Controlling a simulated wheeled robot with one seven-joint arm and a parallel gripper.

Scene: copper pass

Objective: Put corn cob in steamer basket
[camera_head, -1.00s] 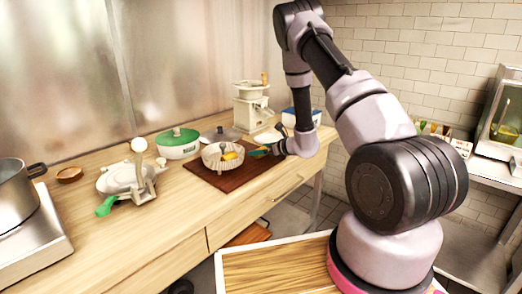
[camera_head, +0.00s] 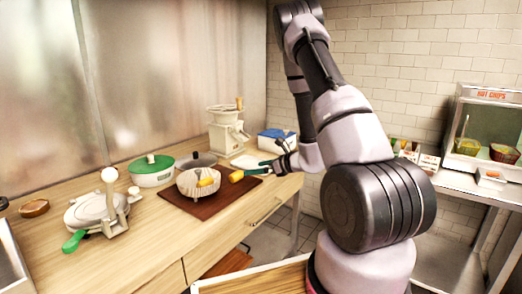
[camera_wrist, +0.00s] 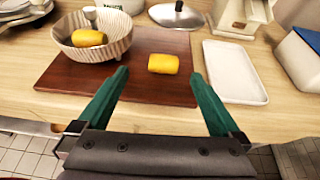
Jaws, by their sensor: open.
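A yellow corn cob (camera_wrist: 163,63) appears to lie on the dark red board (camera_wrist: 150,90). It also shows in the head view (camera_head: 236,176), at the tips of my green fingers. A second yellow cob (camera_wrist: 88,38) lies inside the pale ribbed steamer basket (camera_wrist: 118,48); it shows in the head view too (camera_head: 206,182). The basket (camera_head: 187,190) stands on the board's left part. My gripper (camera_wrist: 158,74) is open, its fingertips either side of the near cob's line with gaps on both sides. Its fingers show from the side in the head view (camera_head: 252,171).
A white tray (camera_wrist: 235,72) lies right of the board. A metal lid (camera_wrist: 178,16) lies behind it. A green-lidded pot (camera_head: 151,172), a white grinder (camera_head: 226,130) and a press (camera_head: 97,213) stand on the counter. A blue-topped box (camera_head: 276,140) is at the right.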

